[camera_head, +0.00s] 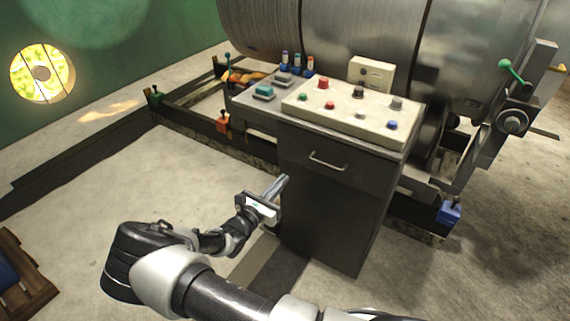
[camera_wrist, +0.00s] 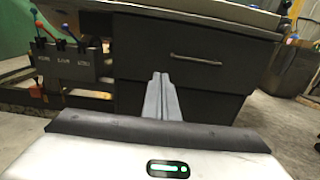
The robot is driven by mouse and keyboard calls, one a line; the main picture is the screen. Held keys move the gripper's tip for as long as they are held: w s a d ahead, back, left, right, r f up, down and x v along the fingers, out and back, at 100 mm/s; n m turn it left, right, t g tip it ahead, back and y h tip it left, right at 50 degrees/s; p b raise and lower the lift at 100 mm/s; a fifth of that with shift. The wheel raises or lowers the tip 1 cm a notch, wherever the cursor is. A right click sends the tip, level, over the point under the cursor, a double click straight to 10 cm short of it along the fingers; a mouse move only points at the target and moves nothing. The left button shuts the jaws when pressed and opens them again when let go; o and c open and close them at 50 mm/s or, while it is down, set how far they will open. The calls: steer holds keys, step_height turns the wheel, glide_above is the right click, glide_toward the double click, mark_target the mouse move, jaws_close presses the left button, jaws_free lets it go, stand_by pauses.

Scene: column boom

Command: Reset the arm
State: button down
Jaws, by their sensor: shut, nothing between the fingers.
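My gripper (camera_head: 281,182) is in front of the left part of a dark grey cabinet, low beside its door, with my arm reaching in from the bottom of the head view. In the wrist view my gripper (camera_wrist: 160,78) shows its two fingers together, pointing at the cabinet front, with nothing between them. The cabinet (camera_head: 330,215) has a drawer with a silver handle (camera_head: 327,162); the handle also shows in the wrist view (camera_wrist: 196,60), to the right of the fingers. The drawer looks closed. I cannot tell whether the fingertips touch the cabinet.
A control panel (camera_head: 350,118) with coloured buttons tops the cabinet. A large metal drum (camera_head: 370,40) stands behind. Levers (camera_wrist: 55,38) stand left of the cabinet. A wooden crate (camera_head: 22,280) is at the lower left. The floor (camera_head: 110,195) left of my arm is clear.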

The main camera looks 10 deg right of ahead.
steer(key=s+d+r+m+g+y, duration=0.2)
steer(key=s+d+r+m+g, duration=1.1)
steer(key=m, duration=0.4)
steer(key=s+a+r+m+t+y, duration=0.25)
steer(key=s+r+m+y, duration=0.3)
steer(key=s+r, duration=0.45)
steer(key=s+a+r+m+t+y, duration=0.2)
steer(key=s+a+r+m+y, duration=0.3)
steer(key=s+r, duration=0.55)
step_height(320, 180, up, 18)
steer(key=d+h+p, duration=0.1)
steer(key=d+p, duration=0.1)
steer(key=p, duration=1.6)
steer(key=shift+f+m, duration=0.15)
steer(key=shift+m, duration=0.3)
steer(key=shift+s+d+h, duration=0.1)
steer(key=shift+h, duration=0.15)
